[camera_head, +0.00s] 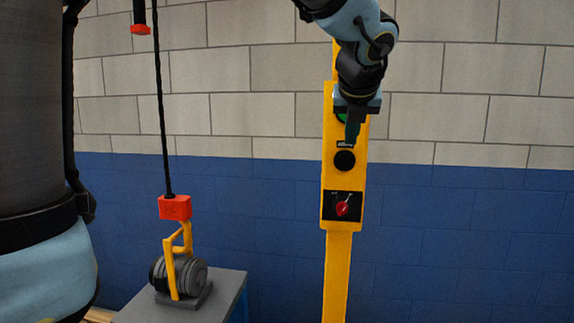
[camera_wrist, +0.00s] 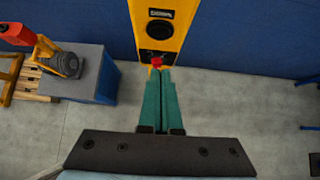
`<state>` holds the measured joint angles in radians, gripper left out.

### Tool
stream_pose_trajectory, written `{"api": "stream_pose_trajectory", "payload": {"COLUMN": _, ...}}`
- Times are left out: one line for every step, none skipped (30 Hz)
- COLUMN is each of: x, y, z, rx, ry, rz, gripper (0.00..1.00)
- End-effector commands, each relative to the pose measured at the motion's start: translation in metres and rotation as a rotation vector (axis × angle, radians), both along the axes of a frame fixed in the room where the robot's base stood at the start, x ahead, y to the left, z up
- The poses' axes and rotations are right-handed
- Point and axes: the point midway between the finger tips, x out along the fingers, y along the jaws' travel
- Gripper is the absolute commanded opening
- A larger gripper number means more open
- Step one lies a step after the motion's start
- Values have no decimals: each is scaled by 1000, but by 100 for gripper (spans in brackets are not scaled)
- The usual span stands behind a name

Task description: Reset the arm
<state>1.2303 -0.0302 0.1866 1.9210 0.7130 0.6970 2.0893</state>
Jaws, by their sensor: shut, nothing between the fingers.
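My gripper (camera_head: 352,128) is in front of the upper part of a yellow control panel (camera_head: 328,180) in the head view. It partly covers a green button (camera_head: 341,117). A black button (camera_head: 344,160) sits just below the fingertips, and a red rotary switch (camera_head: 342,208) on a black plate is lower down. In the wrist view the green fingers of my gripper (camera_wrist: 160,72) are together with nothing between them. The panel (camera_wrist: 185,25), its black button (camera_wrist: 160,29) and the red switch (camera_wrist: 152,65) show beyond the tips. I cannot tell whether the fingers touch the panel.
At left a red hoist block (camera_head: 175,207) hangs on a cable, with a yellow hook at a grey motor (camera_head: 185,276) on a grey table (camera_head: 225,290). A blue and white block wall stands behind.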

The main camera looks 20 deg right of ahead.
Motion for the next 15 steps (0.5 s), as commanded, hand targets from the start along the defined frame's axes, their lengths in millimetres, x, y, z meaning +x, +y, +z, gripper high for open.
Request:
{"api": "stream_pose_trajectory", "payload": {"x": 1, "y": 1, "z": -1, "rx": -2, "ry": 3, "rz": 6, "gripper": 0}}
{"api": "stream_pose_trajectory", "payload": {"x": 2, "y": 3, "z": -3, "rx": -7, "ry": 10, "rz": 18, "gripper": 0}}
{"api": "stream_pose_trajectory", "payload": {"x": 5, "y": 8, "z": -7, "rx": -21, "ry": 26, "rz": 47, "gripper": 0}}
{"api": "stream_pose_trajectory", "payload": {"x": 8, "y": 13, "z": -13, "rx": -36, "ry": 44, "rz": 78, "gripper": 0}}
{"api": "stream_pose_trajectory", "payload": {"x": 11, "y": 20, "z": -19, "rx": -57, "ry": 68, "rz": 121, "gripper": 0}}
{"api": "stream_pose_trajectory", "payload": {"x": 17, "y": 31, "z": -30, "rx": -93, "ry": 107, "rz": 196, "gripper": 0}}
{"api": "stream_pose_trajectory", "payload": {"x": 21, "y": 42, "z": -39, "rx": -127, "ry": 142, "rz": 265, "gripper": 0}}
{"api": "stream_pose_trajectory", "payload": {"x": 26, "y": 54, "z": -50, "rx": -165, "ry": 179, "rz": 345, "gripper": 0}}
{"api": "stream_pose_trajectory", "payload": {"x": 32, "y": 72, "z": -65, "rx": -224, "ry": 232, "rz": 465, "gripper": 0}}
{"api": "stream_pose_trajectory", "payload": {"x": 36, "y": 86, "z": -77, "rx": -270, "ry": 272, "rz": 564, "gripper": 0}}
{"api": "stream_pose_trajectory", "payload": {"x": 39, "y": 101, "z": -89, "rx": -319, "ry": 312, "rz": 667, "gripper": 0}}
{"api": "stream_pose_trajectory", "payload": {"x": 42, "y": 120, "z": -105, "rx": -387, "ry": 361, "rz": 806, "gripper": 0}}
{"api": "stream_pose_trajectory", "payload": {"x": 43, "y": 135, "z": -116, "rx": -438, "ry": 395, "rz": 912, "gripper": 0}}
{"api": "stream_pose_trajectory", "payload": {"x": 44, "y": 149, "z": -127, "rx": -491, "ry": 426, "rz": 1021, "gripper": 0}}
{"api": "stream_pose_trajectory", "payload": {"x": 43, "y": 168, "z": -141, "rx": -559, "ry": 464, "rz": 1164, "gripper": 0}}
